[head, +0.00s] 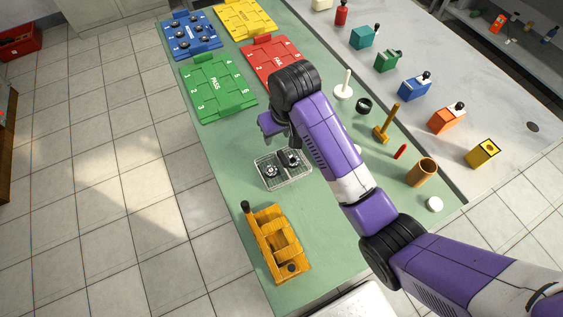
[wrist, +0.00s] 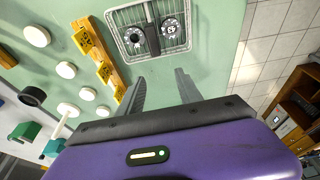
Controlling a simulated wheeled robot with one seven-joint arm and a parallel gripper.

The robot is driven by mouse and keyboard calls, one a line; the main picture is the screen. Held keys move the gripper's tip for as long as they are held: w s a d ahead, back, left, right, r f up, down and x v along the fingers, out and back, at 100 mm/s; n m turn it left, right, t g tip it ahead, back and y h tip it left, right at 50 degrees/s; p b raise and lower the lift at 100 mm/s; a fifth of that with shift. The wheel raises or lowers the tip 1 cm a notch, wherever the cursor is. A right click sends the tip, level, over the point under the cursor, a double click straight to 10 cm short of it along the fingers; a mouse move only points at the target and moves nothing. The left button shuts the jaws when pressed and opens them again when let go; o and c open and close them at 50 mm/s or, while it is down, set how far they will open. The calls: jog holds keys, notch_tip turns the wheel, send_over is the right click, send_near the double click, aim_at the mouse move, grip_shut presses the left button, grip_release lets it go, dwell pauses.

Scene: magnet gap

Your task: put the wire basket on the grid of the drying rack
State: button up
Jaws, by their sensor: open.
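The wire basket (head: 262,180) stands on the green bench top, with two dark round parts inside. In the head view my gripper (head: 280,134) is above the bench, just beyond the basket, partly hidden by my wrist. The fingers do not touch the basket. I cannot make out a drying rack with a grid in either view.
A yellow wooden fixture (head: 275,243) stands nearer than the basket. Green (head: 217,88) and red (head: 268,60) trays lie beyond. A wooden bar with yellow tags (wrist: 104,70) is beside the basket. A wooden cup (head: 421,172) and small parts line the right. Bench left of the basket is clear.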

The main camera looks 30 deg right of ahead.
aim_at(283, 157)
jog(key=s, duration=0.1)
jog(key=s+f+g, duration=0.1)
jog(key=s, duration=0.1)
jog(key=shift+s+d+g, duration=0.15)
jog(key=shift+g, duration=0.15)
jog(key=shift+s+f, duration=0.2)
jog(key=shift+f, duration=0.1)
jog(key=f, duration=0.5)
jog(key=f+p, duration=0.1)
jog(key=f, duration=0.1)
jog(key=shift+w+a+f, duration=0.15)
jog(key=shift+w+a, duration=0.05)
jog(key=shift+w, duration=0.05)
jog(key=shift+c, duration=0.2)
grip_shut()
